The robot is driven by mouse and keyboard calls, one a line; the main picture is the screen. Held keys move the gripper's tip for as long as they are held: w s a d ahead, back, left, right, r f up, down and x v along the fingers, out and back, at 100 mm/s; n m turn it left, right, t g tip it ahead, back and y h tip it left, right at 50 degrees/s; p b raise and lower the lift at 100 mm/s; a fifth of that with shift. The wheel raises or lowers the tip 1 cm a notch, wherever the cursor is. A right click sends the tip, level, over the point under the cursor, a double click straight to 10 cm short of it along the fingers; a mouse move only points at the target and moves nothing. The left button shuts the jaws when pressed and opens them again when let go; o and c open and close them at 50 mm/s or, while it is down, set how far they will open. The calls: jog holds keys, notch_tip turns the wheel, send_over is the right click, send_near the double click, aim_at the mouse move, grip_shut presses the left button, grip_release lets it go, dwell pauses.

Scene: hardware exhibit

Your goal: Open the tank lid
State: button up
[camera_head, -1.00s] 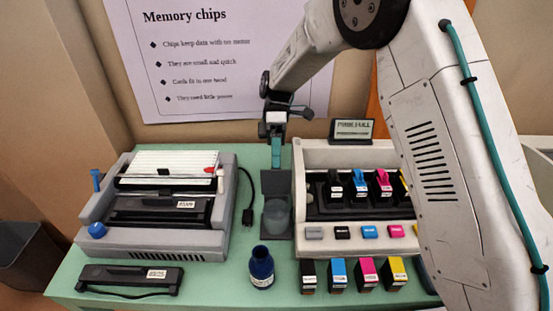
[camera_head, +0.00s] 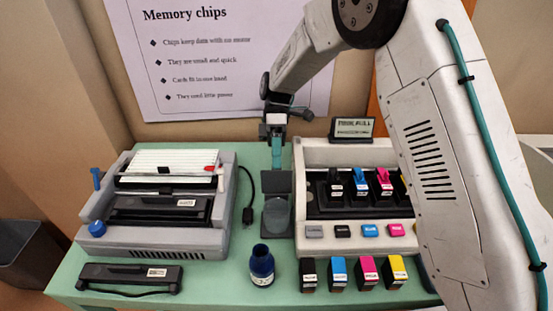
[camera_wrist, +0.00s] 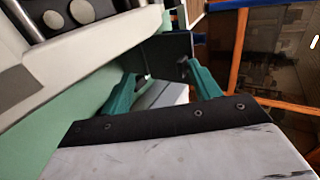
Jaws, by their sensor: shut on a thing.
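The tank (camera_head: 277,217) is a small dark box with a greyish round area on its top side, beside the left side of the white printer (camera_head: 301,180). Its dark flat lid (camera_head: 277,182) stands raised at the tank's back edge. My gripper (camera_head: 277,164) is right above the lid's upper edge and is shut on the lid. In the wrist view the teal fingers of my gripper (camera_wrist: 159,72) stand apart, with a dark panel (camera_wrist: 172,46) beyond their tips. The exact contact is hard to see.
A blue bottle (camera_head: 261,266) stands in front of the tank. Several ink cartridges (camera_head: 338,274) stand before the printer. A grey binding machine (camera_head: 155,240) and a black cable (camera_head: 246,195) are on the left. Green table shows between them.

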jog(key=shift+d+f, duration=0.1)
jog(key=shift+f, duration=0.15)
jog(key=shift+c, duration=0.2)
